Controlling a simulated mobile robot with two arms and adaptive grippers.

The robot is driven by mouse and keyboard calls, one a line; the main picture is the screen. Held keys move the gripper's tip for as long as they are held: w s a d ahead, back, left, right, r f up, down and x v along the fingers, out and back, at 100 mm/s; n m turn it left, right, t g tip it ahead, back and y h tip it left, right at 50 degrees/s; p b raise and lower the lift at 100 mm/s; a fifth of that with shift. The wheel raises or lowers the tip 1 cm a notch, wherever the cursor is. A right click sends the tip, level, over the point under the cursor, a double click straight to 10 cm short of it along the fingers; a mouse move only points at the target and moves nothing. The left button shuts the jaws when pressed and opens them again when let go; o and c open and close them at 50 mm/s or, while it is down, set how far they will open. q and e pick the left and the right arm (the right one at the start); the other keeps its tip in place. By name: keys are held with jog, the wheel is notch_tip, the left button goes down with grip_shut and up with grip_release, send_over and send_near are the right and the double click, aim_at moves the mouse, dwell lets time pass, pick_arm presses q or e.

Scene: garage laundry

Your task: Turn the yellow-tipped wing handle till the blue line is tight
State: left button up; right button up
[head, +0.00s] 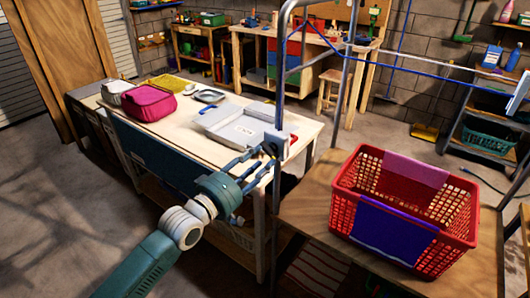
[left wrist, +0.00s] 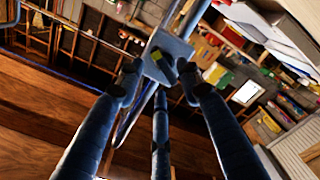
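The wing handle (left wrist: 161,60), dark with a yellow tip, sits on a small pale grey-blue plate in the left wrist view. In the head view the plate (head: 275,141) is on the metal frame, and the fingers mostly hide the handle. My left gripper (head: 270,155) reaches it from the lower left. Its three dark fingers (left wrist: 160,76) are spread around the handle, with a gap on either side; contact cannot be told. The blue line (head: 425,75) runs from the frame toward the right edge and bows below a pale straight line. My right gripper is not in view.
A red basket (head: 350,188) with purple and blue cloths stands on a wooden table at right. A pale workbench (head: 185,139) behind my left gripper holds a grey tray (head: 245,128) and a magenta bag (head: 149,103). Metal frame posts (head: 346,75) rise between them.

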aim_at(269, 153)
pick_arm(q)
jog(key=shift+x, duration=1.9)
grip_shut()
